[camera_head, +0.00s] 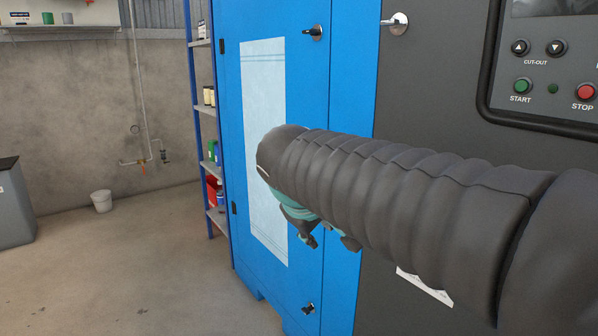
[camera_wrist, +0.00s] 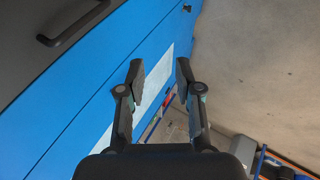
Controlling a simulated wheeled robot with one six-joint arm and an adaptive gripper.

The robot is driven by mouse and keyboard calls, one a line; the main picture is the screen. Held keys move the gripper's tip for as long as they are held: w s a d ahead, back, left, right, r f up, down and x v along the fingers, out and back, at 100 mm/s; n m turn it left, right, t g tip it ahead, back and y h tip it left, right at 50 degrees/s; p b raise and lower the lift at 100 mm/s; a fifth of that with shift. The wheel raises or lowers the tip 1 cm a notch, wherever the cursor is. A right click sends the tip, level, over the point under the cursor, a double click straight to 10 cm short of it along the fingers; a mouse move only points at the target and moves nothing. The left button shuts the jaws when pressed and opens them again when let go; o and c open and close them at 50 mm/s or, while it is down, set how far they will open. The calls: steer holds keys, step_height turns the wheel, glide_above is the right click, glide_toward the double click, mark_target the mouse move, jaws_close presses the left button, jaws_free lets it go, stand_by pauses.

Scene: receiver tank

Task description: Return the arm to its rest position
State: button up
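My arm (camera_head: 400,195), in a dark ribbed sleeve, reaches from the right edge across the front of the blue cabinet (camera_head: 350,60) in the head view. My gripper (camera_head: 328,243) hangs below the arm's end, largely hidden behind the sleeve, in front of the cabinet. In the wrist view my gripper (camera_wrist: 158,75) has its two fingers well apart with nothing between them. The blue cabinet door (camera_wrist: 90,85) lies beyond the fingers on the left, apart from them as far as I can tell.
A dark control panel with a green START button (camera_head: 522,86) and a red STOP button (camera_head: 585,92) is at the right. Door handles (camera_head: 316,32) jut from the cabinet. A shelf rack (camera_head: 207,130) stands behind it.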

steer(key=s+d+f+m+y, duration=0.1)
steer(key=s+d+f+m, duration=0.3)
steer(key=s, duration=0.6)
steer(key=s+d+f+m+g+y, duration=0.1)
steer(key=s+d+f+m, duration=0.3)
steer(key=s+d+f, duration=0.4)
steer(key=shift+s+d+f+y, duration=0.15)
steer(key=shift+s+f+y, duration=0.15)
steer(key=shift+s+f, duration=0.55)
